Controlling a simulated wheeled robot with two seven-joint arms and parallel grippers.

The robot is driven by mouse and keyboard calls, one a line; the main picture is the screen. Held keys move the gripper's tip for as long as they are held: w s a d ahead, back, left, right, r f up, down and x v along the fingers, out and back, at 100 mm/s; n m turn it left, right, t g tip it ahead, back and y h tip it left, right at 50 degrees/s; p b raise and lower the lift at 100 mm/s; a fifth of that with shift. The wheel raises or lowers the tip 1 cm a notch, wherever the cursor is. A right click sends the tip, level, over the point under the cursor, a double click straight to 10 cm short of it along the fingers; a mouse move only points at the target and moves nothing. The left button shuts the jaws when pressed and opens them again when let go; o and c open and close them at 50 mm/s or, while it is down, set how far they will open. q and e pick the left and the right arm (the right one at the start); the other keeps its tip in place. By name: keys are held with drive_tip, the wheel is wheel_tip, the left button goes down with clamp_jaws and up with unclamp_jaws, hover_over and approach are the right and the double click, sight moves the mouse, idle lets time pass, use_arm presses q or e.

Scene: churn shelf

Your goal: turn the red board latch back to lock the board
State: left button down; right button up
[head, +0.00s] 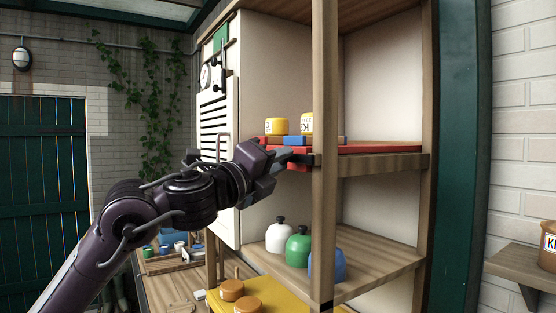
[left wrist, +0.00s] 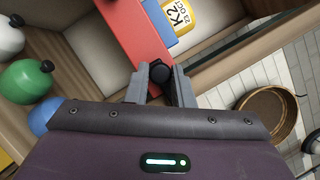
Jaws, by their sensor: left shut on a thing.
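The red board (head: 385,147) lies on the upper shelf behind the wooden post. It shows as a red strip in the left wrist view (left wrist: 138,34). A black latch knob (left wrist: 158,71) sits at the near end of the red strip. My left gripper (head: 302,159) reaches in from the left to the shelf's front edge beside the post. Its two fingers (left wrist: 160,82) stand on either side of the black knob and are shut on it. The fingers and post partly hide the latch in the head view, so its exact turn is unclear.
Yellow jars (head: 276,127) stand on the upper shelf near a blue piece (head: 294,141). White (head: 279,238), green (head: 298,247) and blue (head: 327,265) knobbed jars stand on the lower shelf. The wooden post (head: 325,195) is close to my gripper's right. A brown pot (left wrist: 266,115) shows in the left wrist view.

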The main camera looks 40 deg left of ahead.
use_arm(q)
drive_tip(key=c, duration=1.3)
unclamp_jaws()
drive_tip(key=shift+o, duration=0.2)
drive_tip(key=b+v, duration=0.5)
drive_tip(key=v, duration=0.2)
drive_tip(key=shift+s+b, duration=0.35)
drive_tip(key=shift+b, duration=0.05)
drive_tip(key=shift+f, duration=0.1)
